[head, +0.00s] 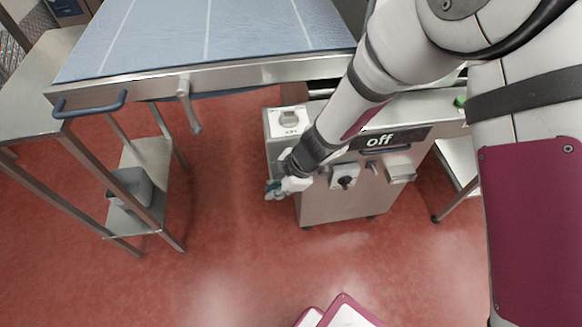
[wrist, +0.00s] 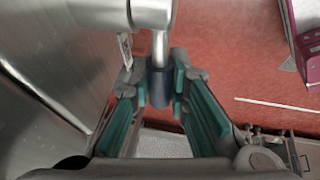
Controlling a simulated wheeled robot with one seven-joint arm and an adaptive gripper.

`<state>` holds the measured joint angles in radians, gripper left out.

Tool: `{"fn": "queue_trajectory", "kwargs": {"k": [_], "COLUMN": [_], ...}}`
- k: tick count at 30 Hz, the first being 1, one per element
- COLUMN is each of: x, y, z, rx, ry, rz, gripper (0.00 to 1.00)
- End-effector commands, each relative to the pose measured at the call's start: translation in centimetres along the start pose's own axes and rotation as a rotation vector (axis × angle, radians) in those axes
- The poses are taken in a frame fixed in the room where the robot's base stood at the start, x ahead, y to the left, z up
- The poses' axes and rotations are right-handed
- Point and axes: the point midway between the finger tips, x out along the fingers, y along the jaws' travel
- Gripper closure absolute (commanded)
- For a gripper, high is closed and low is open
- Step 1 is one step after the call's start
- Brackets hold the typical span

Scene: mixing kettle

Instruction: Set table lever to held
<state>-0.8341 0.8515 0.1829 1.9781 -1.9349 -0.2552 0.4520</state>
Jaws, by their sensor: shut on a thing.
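My gripper (head: 276,188) is low at the left front corner of the steel cabinet (head: 335,207) in the head view. In the wrist view, its teal fingers (wrist: 162,100) are shut around the dark grip (wrist: 160,87) of a metal lever. The lever's rod (wrist: 159,48) runs from a thick pale hub (wrist: 118,12) beside a steel surface. In the head view, my wrist and gripper hide this lever. Another grey lever (head: 187,103) hangs from the front edge of the blue-topped table (head: 150,40), apart from my gripper. Which lever is the table lever is not labelled.
A steel side stand (head: 148,152) with a grey bin (head: 135,187) is at the left. Red floor (head: 215,245) lies clear in front of the cabinet.

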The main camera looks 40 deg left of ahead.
Motion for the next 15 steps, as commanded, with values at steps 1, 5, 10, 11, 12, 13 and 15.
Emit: {"fn": "queue_trajectory", "kwargs": {"k": [1, 5, 10, 11, 12, 13, 15], "x": [-0.10, 0.19, 0.21, 0.21, 0.20, 0.17, -0.15], "y": [-0.29, -0.01, -0.03, -0.03, -0.03, -0.03, -0.05], "z": [-0.51, 0.20, 0.16, 0.15, 0.15, 0.13, 0.05], "rx": [-0.009, -0.003, -0.003, -0.003, -0.003, -0.003, -0.003], "ry": [-0.031, -0.027, -0.025, -0.025, -0.024, -0.024, -0.024], "rz": [-0.004, -0.001, -0.002, -0.002, -0.002, -0.002, -0.002], "gripper": [1.00, 0.60, 0.60, 0.60, 0.60, 0.60, 0.60]}}
